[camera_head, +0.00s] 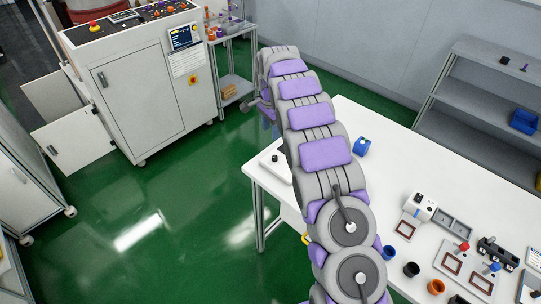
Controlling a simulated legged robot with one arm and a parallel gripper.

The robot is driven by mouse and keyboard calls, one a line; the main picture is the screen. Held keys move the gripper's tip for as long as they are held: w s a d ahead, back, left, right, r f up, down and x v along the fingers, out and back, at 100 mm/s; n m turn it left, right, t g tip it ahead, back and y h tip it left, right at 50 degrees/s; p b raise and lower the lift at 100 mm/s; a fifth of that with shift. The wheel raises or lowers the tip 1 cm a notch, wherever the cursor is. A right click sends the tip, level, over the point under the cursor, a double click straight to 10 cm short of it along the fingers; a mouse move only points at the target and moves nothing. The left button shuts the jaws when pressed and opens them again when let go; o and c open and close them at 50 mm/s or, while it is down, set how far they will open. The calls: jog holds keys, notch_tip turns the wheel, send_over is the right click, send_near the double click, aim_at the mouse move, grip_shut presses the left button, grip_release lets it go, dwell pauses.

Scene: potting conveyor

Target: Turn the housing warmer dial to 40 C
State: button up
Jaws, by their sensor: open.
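I cannot tell for sure which thing is the housing warmer, and no temperature marks are readable. A white flat unit (280,171) with a small black knob (275,158) lies at the left corner of the white table, partly hidden by my arm. A white box (421,207) with a dark round spot on top stands further right on the same table. My grey and purple arm reaches up across the middle. My gripper (251,105) shows only in part at the arm's far end, open, apart from the knob and left of the arm; its fingertips are unclear.
A blue holder (362,147) stands on the white table (375,185). Several small cups, framed plates and red and blue knobbed parts crowd its front right. A white control cabinet (150,85) with an open door stands at the back left. Green floor is free between.

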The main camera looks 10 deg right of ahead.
jog(key=b, duration=0.1)
send_over(274, 157)
jog(key=d, duration=0.1)
jog(key=f, duration=0.7)
jog(key=shift+d+f, duration=0.2)
jog(key=f, duration=0.2)
jog(key=a+f+b, duration=0.1)
jog(key=f, duration=0.1)
jog(key=a+f, duration=0.1)
jog(key=shift+w+a+f, duration=0.1)
jog(key=shift+a+f, duration=0.05)
jog(key=shift+f, duration=0.45)
jog(key=shift+d, duration=0.9)
jog(key=shift+a, duration=0.6)
jog(key=c, duration=0.5)
jog(key=shift+c, duration=1.4)
jog(key=shift+d, duration=0.2)
grip_shut()
